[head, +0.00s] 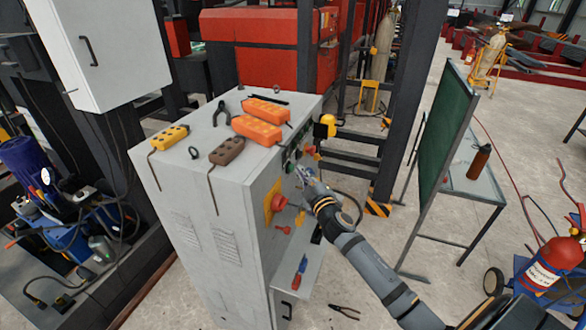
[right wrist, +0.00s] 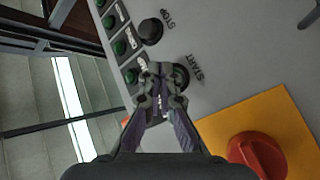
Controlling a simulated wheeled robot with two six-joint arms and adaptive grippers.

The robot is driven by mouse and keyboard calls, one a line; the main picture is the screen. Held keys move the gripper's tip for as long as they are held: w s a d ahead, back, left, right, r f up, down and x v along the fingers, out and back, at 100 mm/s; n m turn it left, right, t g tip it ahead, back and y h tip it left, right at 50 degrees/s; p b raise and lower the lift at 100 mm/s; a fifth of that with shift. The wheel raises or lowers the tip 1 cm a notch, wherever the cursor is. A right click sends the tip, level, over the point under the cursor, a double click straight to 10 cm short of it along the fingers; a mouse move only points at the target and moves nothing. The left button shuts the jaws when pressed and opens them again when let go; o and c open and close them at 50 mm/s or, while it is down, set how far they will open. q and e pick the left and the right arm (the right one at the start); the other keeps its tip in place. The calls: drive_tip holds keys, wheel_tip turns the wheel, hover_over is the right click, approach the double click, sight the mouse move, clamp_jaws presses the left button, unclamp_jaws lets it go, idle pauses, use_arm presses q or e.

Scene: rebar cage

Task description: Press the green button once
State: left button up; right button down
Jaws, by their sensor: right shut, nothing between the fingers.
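A grey control cabinet (head: 230,215) carries a panel on its right side. In the right wrist view, a dark round button marked START (right wrist: 182,76) is partly hidden behind my fingertips; its colour is hard to tell. A black button marked STOP (right wrist: 150,31) sits above it. Several small round green pieces (right wrist: 120,47) with labels run down the panel's left edge. My right gripper (right wrist: 161,74) is shut and empty, its tips in front of the START button; I cannot tell if they touch. In the head view my right gripper (head: 304,176) is at the panel. My left gripper is out of view.
A red knob on a yellow plate (right wrist: 285,112) sits on the panel below right of the gripper. Orange pendants (head: 257,130) and pliers (head: 221,112) lie on the cabinet top. A shelf (head: 310,262) juts out below the panel. A green board (head: 447,130) stands to the right.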

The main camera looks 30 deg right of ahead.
drive_tip(key=shift+w+a+p, duration=0.5)
drive_tip(key=shift+w, duration=0.15)
idle(1.1)
drive_tip(key=shift+s+d+b, duration=0.75)
drive_tip(key=shift+s+b, duration=0.2)
drive_tip(key=shift+b, duration=0.1)
drive_tip(key=s+d+b, duration=0.3)
drive_tip(key=b, duration=0.1)
drive_tip(key=shift+s+d, duration=0.15)
drive_tip(key=shift+s, duration=0.25)
idle(0.6)
